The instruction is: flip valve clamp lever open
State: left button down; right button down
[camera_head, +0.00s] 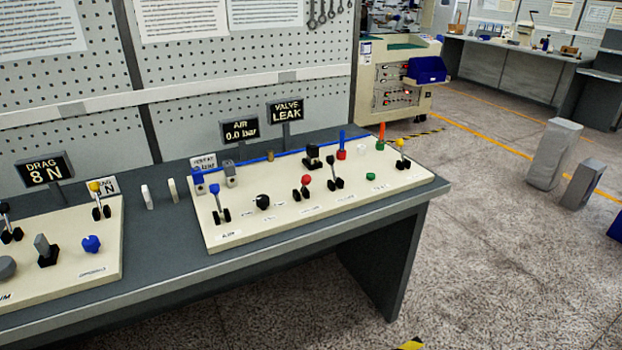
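A cream panel (285,226) lies on the workbench, its small labels mostly too small to read. It carries a blue-knobbed lever (216,198), a red-knobbed lever (305,184), a black-knobbed lever (333,172) and a yellow-knobbed lever (401,155), all roughly upright on black bases. A black clamp-like block (312,154) sits near the back edge by a thin blue tube (268,156). I cannot tell which part is the valve clamp lever. A display (286,110) behind the panel reads "VALVE LEAK". Neither of my grippers shows in the head view.
A second panel (75,268) with knobs and levers lies at the left, by a "DRAG 8 N" display (45,172). A perforated wall (235,70) closes off the back. Two grey blocks (553,155) (583,185) stand at the right. The floor in front of the bench is mostly open.

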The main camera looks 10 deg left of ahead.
aim_at(330, 158)
jog(key=i+l+u, duration=0.1)
jog(key=l, duration=0.3)
jog(key=i+l, duration=0.3)
jog(key=l, duration=0.15)
jog(key=i+l+u, duration=0.15)
jog(key=l, duration=0.3)
jog(key=i+l+u, duration=0.1)
jog(key=i+l, duration=0.15)
jog(key=l, duration=0.2)
jog(key=i+l+u, duration=0.1)
jog(key=l, duration=0.4)
jog(key=i+l, duration=0.2)
jog(key=l, duration=0.25)
jog(key=i+l+u, duration=0.15)
jog(key=l, duration=0.35)
jog(key=i+l+u, duration=0.1)
jog(key=l, duration=0.4)
